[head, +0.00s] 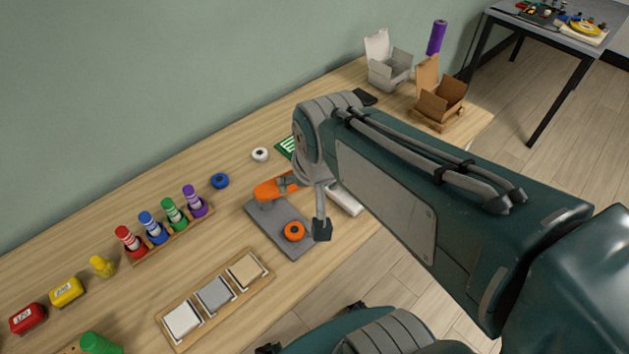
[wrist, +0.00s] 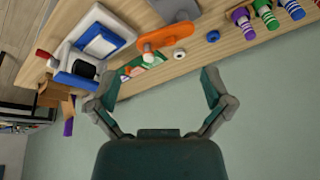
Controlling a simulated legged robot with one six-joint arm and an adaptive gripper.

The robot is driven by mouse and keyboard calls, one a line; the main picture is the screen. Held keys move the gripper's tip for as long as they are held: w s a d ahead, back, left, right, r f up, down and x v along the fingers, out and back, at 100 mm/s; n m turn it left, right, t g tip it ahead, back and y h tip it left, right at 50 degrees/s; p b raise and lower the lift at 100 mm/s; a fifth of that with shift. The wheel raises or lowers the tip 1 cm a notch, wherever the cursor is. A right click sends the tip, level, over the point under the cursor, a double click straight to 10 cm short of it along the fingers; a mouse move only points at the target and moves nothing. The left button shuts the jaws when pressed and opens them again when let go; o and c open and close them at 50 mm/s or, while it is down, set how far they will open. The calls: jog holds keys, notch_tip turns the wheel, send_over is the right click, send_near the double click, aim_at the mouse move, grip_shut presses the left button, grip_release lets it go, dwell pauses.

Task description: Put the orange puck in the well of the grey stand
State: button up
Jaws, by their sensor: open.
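The orange puck (head: 293,231), round with a dark centre, is at the lower right part of the flat grey slab (head: 262,213), which I take for the grey stand. I cannot tell whether the puck sits in a well or on the flat surface. The slab's edge also shows at the top of the wrist view (wrist: 178,8); the puck does not show there. My gripper (wrist: 155,92) is open and empty, its fingers wide apart. In the head view, a dark fingertip hangs just right of the puck, with no visible contact. My arm hides part of the bench.
A long orange piece (head: 268,189) lies at the slab's upper edge. A blue puck (head: 219,181) and white puck (head: 260,154) stand behind. A rack with coloured cylinders (head: 172,235) is left; a wooden tray of square pads (head: 214,296) is in front. Open boxes (head: 440,104) stand far right.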

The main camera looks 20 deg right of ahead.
jog(key=s+r+n, duration=0.1)
jog(key=s+r+n+t, duration=0.1)
jog(key=s, duration=0.1)
jog(key=s+r+n, duration=0.1)
jog(key=s, duration=0.1)
jog(key=shift+r+t, duration=0.1)
jog(key=shift+t, duration=0.2)
